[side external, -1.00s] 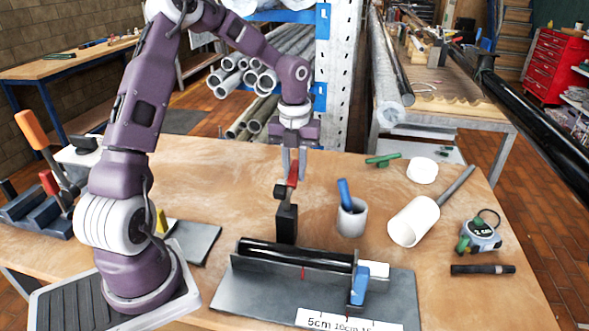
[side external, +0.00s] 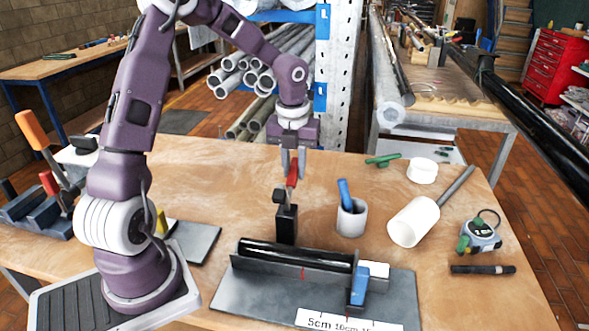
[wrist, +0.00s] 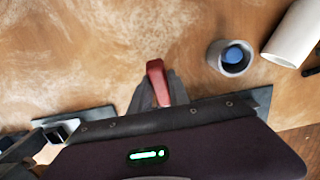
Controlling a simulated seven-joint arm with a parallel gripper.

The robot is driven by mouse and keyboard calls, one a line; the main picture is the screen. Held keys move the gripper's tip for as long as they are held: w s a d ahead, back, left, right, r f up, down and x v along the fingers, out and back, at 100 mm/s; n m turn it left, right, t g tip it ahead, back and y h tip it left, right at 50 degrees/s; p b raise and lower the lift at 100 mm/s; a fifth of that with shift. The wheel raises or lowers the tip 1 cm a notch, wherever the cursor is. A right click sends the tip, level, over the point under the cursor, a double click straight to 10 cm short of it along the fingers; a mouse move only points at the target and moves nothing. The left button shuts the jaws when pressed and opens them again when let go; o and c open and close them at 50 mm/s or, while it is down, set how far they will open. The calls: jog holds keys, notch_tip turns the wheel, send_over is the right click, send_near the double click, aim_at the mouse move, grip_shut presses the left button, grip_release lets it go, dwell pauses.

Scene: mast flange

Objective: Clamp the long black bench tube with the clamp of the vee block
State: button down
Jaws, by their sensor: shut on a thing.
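The long black bench tube (side external: 295,253) lies lengthwise in the vee block (side external: 250,263), which sits on a dark base plate. A black clamp post (side external: 287,224) stands behind the tube, with a red handle (side external: 292,174) pointing up and a black knob (side external: 279,196) to its left. My gripper (side external: 293,172) points down and is shut on the red handle. In the wrist view, the red handle (wrist: 158,80) shows between my dark fingers (wrist: 158,98). The wrist housing hides the tube there. Whether the clamp touches the tube cannot be told.
A blue upright piece (side external: 360,285) stands at the vee block's right end. The bench behind the clamp is clear.

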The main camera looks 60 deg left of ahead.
jog(key=shift+s+d+r+t+y, duration=0.35)
jog(key=shift+d+r+t+y, duration=0.05)
jog(key=shift+r+t+y, duration=0.2)
jog(key=shift+s+d+r+t+y, duration=0.3)
jog(key=shift+d+r+t+y, duration=0.1)
jog(key=shift+r+t+y, duration=0.2)
jog(key=shift+s+d+r+t+y, duration=0.65)
jog(key=shift+d+t+y, duration=0.15)
jog(key=shift+t, duration=0.1)
jog(key=shift+s+d+r+t+y, duration=0.25)
jog(key=shift+s+d+t+y, duration=0.5)
jog(key=shift+t+y, duration=0.2)
jog(key=shift+s+d+r+t+y, duration=0.25)
jog(key=shift+s+d+t+y, duration=0.35)
jog(key=shift+s+t+y, duration=0.3)
jog(key=c, duration=1.2)
grip_release()
jog(key=shift+c, duration=0.2)
jog(key=shift+r, duration=0.1)
